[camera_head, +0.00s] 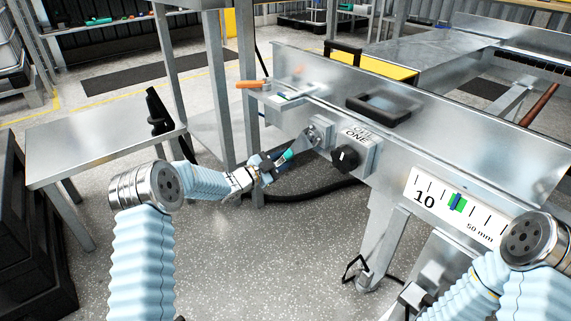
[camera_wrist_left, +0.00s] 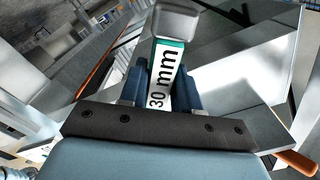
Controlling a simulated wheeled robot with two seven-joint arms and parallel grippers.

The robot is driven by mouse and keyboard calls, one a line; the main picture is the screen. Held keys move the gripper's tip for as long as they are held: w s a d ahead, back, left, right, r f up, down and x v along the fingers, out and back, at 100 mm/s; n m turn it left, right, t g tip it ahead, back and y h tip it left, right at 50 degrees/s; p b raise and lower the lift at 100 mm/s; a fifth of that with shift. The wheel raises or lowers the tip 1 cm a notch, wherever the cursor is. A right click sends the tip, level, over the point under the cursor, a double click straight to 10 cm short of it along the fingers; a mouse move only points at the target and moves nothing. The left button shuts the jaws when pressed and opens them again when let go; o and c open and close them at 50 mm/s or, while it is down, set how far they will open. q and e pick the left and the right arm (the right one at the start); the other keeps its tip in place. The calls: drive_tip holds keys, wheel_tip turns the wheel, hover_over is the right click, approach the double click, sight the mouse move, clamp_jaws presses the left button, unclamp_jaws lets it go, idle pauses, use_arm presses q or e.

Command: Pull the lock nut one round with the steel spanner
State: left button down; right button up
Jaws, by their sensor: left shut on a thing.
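The steel spanner (camera_head: 298,145) has a teal handle and a bare grey head. My left gripper (camera_head: 277,162) is shut on its handle. The spanner slopes up to the right, its head at the lock nut (camera_head: 316,133) on the front of the metal machine. I cannot tell whether the jaw is fully seated around the nut. In the left wrist view the spanner's handle (camera_wrist_left: 166,80) reads "30 mm" and sits between both blue fingers; its grey head points away and the nut is hidden. My right arm shows at lower right, its gripper too unclear to judge.
Right of the nut are a black knob (camera_head: 345,158) and a gauge plate (camera_head: 455,207) marked 10 and 50 mm, with a green band. An orange-handled tool (camera_head: 252,84) lies above. A steel table (camera_head: 100,145) stands left. A black hose (camera_head: 310,193) hangs below.

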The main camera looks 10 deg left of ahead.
use_arm(q)
drive_tip(key=shift+w+a+r, duration=0.1)
drive_tip(key=shift+r, duration=0.05)
drive_tip(key=shift+w+a+r+m, duration=0.45)
drive_tip(key=shift+a+r+m, duration=0.25)
drive_tip(key=shift+m, duration=0.2)
drive_tip(key=shift+d, duration=0.1)
drive_tip(key=shift+f, duration=0.1)
drive_tip(key=shift+s+d+f+n, duration=0.15)
drive_tip(key=shift+d+f+n, duration=0.05)
drive_tip(key=shift+n, duration=0.1)
drive_tip(key=shift+s, duration=0.1)
drive_tip(key=v, duration=0.6)
drive_tip(key=shift+s+a, duration=0.15)
drive_tip(key=shift+s, duration=0.05)
